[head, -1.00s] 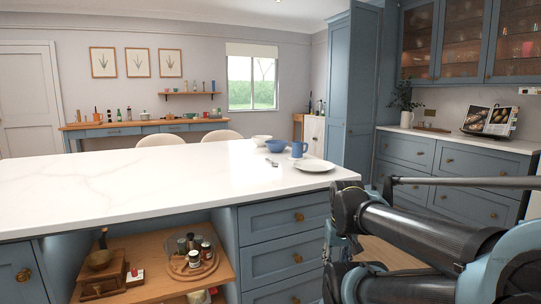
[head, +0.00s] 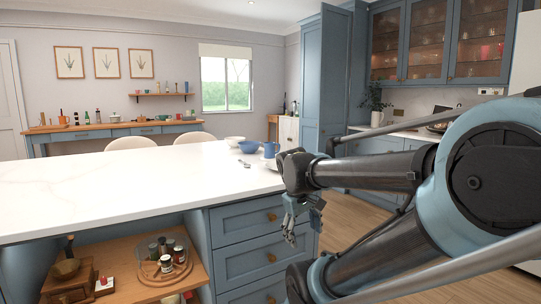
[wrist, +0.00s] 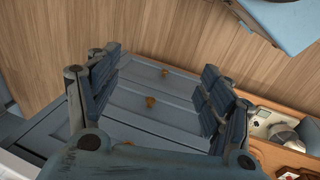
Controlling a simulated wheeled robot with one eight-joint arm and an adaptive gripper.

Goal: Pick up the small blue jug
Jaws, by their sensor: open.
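The small blue jug (head: 270,149) stands upright near the far right corner of the white island top (head: 130,190), beside a blue bowl (head: 249,147). My gripper (head: 300,218) is open and empty. It hangs below the worktop's level, off the right end of the island and nearer to me than the jug. My arm passes close to the jug's right in the head view. In the wrist view my gripper's spread fingers (wrist: 158,88) frame the island's drawer fronts (wrist: 150,105), and the jug is not seen there.
A white bowl (head: 234,139) and cutlery (head: 244,163) lie near the jug; my arm partly hides a plate (head: 262,165). An open shelf (head: 130,282) below holds a spice tray and a grinder. Wooden floor (head: 362,216) is clear to the right.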

